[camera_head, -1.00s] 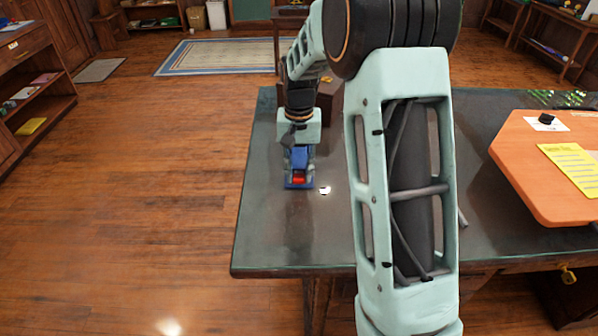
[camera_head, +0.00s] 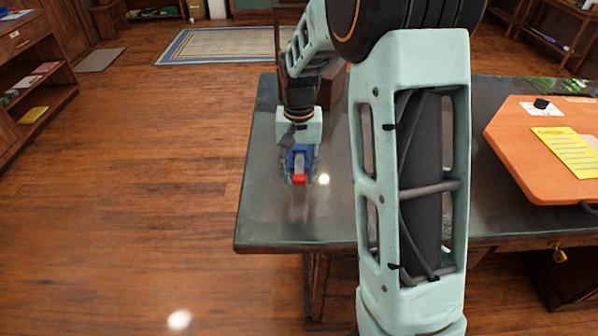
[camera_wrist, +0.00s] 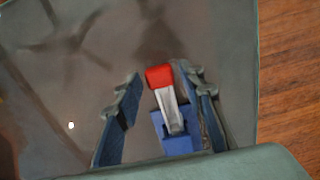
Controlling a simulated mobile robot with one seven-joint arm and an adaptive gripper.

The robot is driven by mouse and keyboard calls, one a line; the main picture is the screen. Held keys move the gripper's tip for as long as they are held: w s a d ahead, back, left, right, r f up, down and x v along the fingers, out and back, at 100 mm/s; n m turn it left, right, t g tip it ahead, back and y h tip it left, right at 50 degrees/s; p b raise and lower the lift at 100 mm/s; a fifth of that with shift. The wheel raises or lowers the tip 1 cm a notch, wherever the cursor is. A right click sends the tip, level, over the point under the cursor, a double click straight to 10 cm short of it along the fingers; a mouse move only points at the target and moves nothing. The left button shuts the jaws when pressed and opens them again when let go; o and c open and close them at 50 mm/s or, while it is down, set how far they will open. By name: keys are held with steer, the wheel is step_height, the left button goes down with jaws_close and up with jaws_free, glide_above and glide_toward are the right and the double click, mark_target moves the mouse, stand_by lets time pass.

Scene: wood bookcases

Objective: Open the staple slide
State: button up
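A stapler lies on the dark desk, seen end-on in the head view. Its blue body (camera_head: 306,158) and red end (camera_head: 299,180) show below my gripper (camera_head: 298,152). In the wrist view a red end piece (camera_wrist: 159,76), a grey metal strip (camera_wrist: 171,108) and a blue part (camera_wrist: 178,144) lie between the fingers. My gripper (camera_wrist: 158,80) is open, with one dark blue finger on each side. The left finger stands clear of the stapler. The right finger is close beside it; I cannot tell whether it touches. The stapler's rear is hidden by my wrist.
The dark desk top (camera_head: 268,215) is bare to the left and in front of the stapler. An orange board (camera_head: 520,150) with a yellow paper (camera_head: 566,150) lies on the right. A bookcase (camera_head: 40,80) stands at far left, with open wood floor between.

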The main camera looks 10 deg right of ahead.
steer(key=shift+o, duration=0.3)
steer(key=shift+r, duration=0.1)
step_height(320, 180, up, 12)
stand_by(0.3)
stand_by(0.4)
